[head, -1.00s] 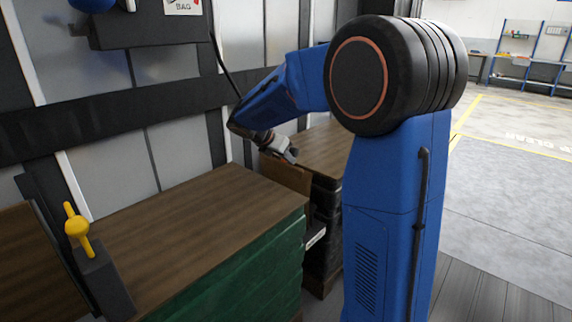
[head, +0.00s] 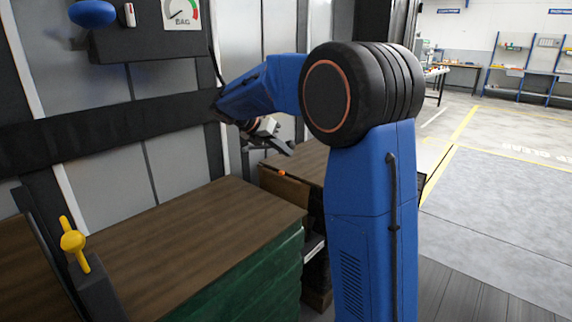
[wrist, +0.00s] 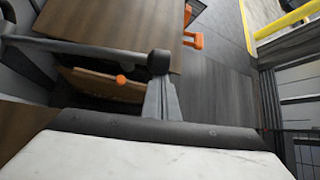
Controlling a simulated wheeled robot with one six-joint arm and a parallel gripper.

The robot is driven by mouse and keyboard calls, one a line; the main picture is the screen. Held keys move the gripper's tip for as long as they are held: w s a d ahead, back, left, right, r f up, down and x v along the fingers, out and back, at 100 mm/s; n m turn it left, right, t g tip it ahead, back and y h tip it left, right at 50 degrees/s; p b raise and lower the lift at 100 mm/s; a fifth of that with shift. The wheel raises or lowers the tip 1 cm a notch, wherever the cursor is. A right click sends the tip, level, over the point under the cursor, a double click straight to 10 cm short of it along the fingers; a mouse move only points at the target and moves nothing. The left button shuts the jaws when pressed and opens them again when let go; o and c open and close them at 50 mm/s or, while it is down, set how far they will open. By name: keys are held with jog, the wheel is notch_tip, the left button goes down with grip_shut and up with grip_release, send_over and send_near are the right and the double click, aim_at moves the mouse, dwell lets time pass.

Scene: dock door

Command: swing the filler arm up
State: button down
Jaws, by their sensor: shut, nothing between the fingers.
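A dark grey bar with a round black end, which looks like the filler arm (wrist: 90,45), runs in from the left in the wrist view. In the head view a grey bar shows at my gripper (head: 284,146), but I cannot separate the two clearly. In the wrist view my gripper (wrist: 160,84) is shut, its fingers pointing at the round end. Whether they touch it I cannot tell. A small orange ball (wrist: 122,79) lies beside the bar's end, in front of a brown board; the head view also shows it (head: 282,173).
A wood-topped green stack (head: 190,225) stands in front, with another wood-topped stack (head: 312,160) beyond a gap. A yellow lever (head: 73,241) is at left. A wall box (head: 155,35) carries a gauge marked BAG. Open floor (head: 500,210) lies to the right.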

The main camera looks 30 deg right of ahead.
jog(key=w+a+r, duration=0.2)
jog(key=w+r, duration=0.3)
jog(key=r, duration=0.5)
jog(key=shift+w+g, duration=0.3)
jog(key=shift+r, duration=0.1)
